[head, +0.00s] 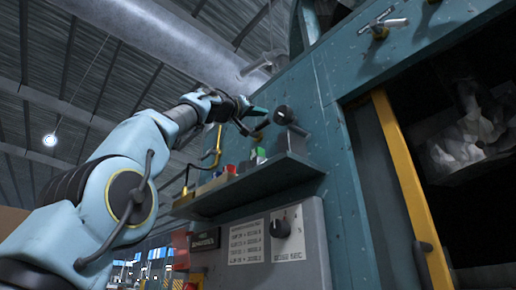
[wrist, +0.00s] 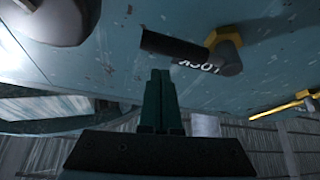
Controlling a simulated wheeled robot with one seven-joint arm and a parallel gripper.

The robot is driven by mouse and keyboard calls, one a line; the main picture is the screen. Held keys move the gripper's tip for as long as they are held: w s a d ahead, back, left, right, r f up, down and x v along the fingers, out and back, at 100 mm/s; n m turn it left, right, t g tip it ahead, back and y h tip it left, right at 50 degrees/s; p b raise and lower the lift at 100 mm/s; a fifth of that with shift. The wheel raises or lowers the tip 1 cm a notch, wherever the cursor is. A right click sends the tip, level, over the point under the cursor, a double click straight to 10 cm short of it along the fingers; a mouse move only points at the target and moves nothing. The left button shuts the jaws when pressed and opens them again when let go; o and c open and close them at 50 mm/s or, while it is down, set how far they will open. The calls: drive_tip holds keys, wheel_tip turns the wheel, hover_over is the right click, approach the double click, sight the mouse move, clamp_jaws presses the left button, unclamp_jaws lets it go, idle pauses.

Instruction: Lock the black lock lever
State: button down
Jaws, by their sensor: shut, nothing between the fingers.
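The black lock lever (wrist: 180,48) is a dark bar marked LOCK in the wrist view. It runs from a free end at left to a thicker rounded end at right, beside a yellow mount (wrist: 226,38) on the blue-green panel. My gripper (wrist: 161,72) is shut and empty, its dark green fingertips right beside the lever near its free end. I cannot tell whether they touch it. In the head view my gripper (head: 262,111) is at the panel, close to a black round knob (head: 283,115); the lever is too small to make out clearly there.
A large dark round part (wrist: 58,18) juts from the panel at upper left in the wrist view. Below my gripper, a shelf (head: 262,180) carries coloured buttons (head: 230,169). A grey control box (head: 265,243) hangs under it. A yellow post (head: 410,190) edges the dark opening at right.

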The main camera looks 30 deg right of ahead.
drive_tip(key=b+v, duration=0.8)
drive_tip(key=v, duration=0.2)
drive_tip(key=shift+w+r, duration=0.15)
drive_tip(key=shift+w, duration=0.25)
drive_tip(key=shift+a, duration=0.15)
